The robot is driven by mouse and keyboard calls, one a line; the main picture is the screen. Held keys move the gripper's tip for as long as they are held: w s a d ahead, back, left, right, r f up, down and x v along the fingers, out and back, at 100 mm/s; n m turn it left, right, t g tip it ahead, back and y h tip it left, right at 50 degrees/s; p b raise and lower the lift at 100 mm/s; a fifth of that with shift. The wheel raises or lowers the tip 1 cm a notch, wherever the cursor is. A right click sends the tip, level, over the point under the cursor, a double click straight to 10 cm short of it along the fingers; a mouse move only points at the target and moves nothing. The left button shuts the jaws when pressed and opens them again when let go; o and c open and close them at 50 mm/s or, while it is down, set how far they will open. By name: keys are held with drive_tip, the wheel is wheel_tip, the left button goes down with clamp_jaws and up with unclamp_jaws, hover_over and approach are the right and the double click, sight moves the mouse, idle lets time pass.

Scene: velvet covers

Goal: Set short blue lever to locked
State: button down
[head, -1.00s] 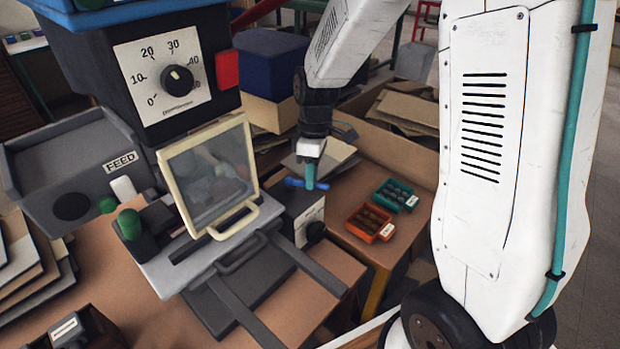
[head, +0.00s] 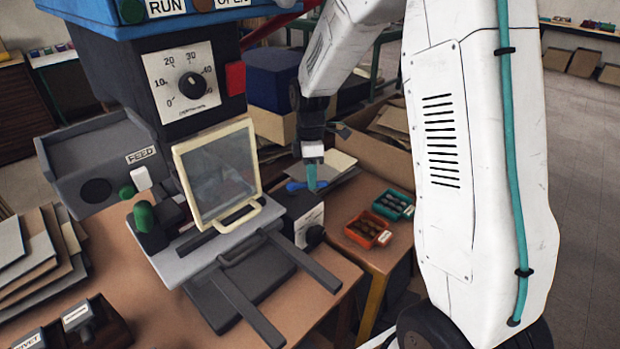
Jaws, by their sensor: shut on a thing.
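The short blue lever (head: 294,185) lies roughly level on top of a dark box with a pale front plate (head: 309,224), to the right of the press. My gripper (head: 312,182) points down from above, its teal fingertips shut on the lever near its right part. The fingers hide part of the lever. Any lettering on the pale plate is too small to read.
A framed clear guard (head: 218,172) stands close on the left, under a machine head with a dial (head: 192,84). An orange bin (head: 368,226) and a teal bin (head: 393,204) sit on the right. Cardboard lies behind.

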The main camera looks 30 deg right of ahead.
drive_tip(key=shift+w, duration=0.1)
drive_tip(key=c, duration=1.4)
unclamp_jaws()
drive_tip(key=shift+o, duration=0.2)
drive_tip(key=shift+r, duration=0.55)
drive_tip(key=r, duration=0.2)
drive_tip(key=shift+s+r, duration=0.25)
drive_tip(key=shift+r, duration=0.15)
drive_tip(key=s+a+r, duration=0.1)
drive_tip(key=s, duration=1.4)
drive_tip(key=shift+s+a, duration=0.25)
drive_tip(key=shift+r, duration=0.1)
